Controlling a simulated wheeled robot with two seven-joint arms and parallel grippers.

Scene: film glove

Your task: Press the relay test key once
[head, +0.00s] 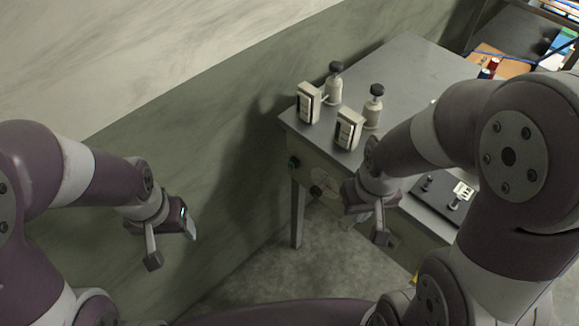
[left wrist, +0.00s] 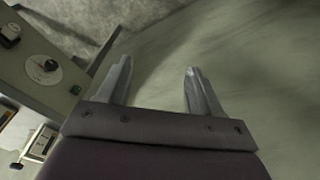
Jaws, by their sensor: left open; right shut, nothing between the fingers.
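A dark base plate (head: 440,203) with a small black knob and a white fitting lies on the grey table, partly hidden by my right arm. I cannot tell whether it is the relay test key. Two pale posts with black knobs (head: 335,82) (head: 374,104) stand at the table's far left, each behind a white-framed unit (head: 308,103) (head: 348,129). My left gripper (head: 171,243) is open and empty, left of the table and apart from it; its fingers show in the left wrist view (left wrist: 160,88). My right gripper (head: 381,237) is shut and empty by the table's front side.
A wall (head: 190,150) runs behind the table. A shelf with coloured items (head: 487,68) stands at the back right. Floor between the arms is clear.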

